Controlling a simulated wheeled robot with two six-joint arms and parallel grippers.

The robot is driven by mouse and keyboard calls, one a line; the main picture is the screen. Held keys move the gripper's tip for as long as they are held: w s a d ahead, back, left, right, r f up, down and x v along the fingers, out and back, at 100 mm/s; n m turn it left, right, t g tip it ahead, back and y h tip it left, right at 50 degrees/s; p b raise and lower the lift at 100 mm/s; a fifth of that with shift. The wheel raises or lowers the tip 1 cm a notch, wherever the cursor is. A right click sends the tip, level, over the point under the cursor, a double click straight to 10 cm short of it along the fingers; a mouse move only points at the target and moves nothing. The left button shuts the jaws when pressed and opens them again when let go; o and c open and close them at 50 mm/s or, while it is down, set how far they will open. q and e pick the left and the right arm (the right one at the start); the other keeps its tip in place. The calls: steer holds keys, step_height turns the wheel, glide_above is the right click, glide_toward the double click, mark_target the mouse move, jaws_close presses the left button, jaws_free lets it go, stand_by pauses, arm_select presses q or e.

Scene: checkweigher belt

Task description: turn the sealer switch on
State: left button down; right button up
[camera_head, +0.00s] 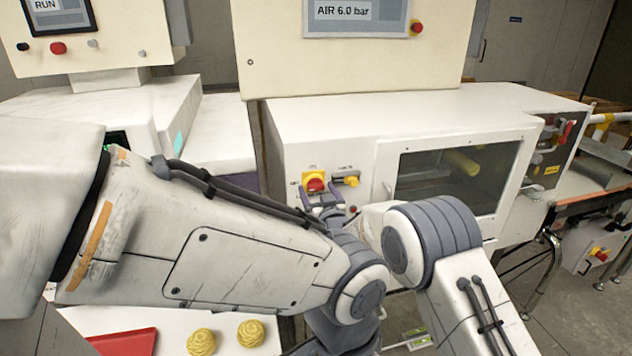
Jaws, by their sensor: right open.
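A red knob on a yellow plate (315,182) is on the front panel of the white cabinet (300,130). A smaller yellow knob (350,181) is just to its right. The labels by them are too small to read, so I cannot tell which is the sealer switch. My right gripper (321,195) is open, with its purple-grey fingertips at the lower edge of the red knob. I cannot tell whether they touch it. My left arm crosses the lower left of the view. Its gripper does not show.
The cabinet has a dark window (458,175) right of the knobs. An air-pressure screen (355,15) is above. A console (85,40) with a RUN display is at upper left. A red tray (125,342) and two yellow round items (250,333) lie at bottom left.

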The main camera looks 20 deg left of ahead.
steer(key=shift+x, duration=0.95)
steer(key=shift+c, duration=0.3)
steer(key=c, duration=1.3)
steer(key=shift+f, duration=0.1)
steer(key=m+b, duration=0.2)
steer(key=b, duration=0.2)
steer(key=m+b, duration=0.2)
steer(key=b, duration=0.2)
steer(key=m+b, duration=0.2)
steer(key=b, duration=0.1)
steer(key=shift+f+b, duration=0.3)
steer(key=shift+b, duration=0.1)
steer(key=m+b, duration=0.9)
steer(key=b, duration=0.3)
steer(key=shift+r, duration=0.15)
steer(key=shift+r+m+b, duration=0.2)
steer(key=shift+m+b, duration=1.3)
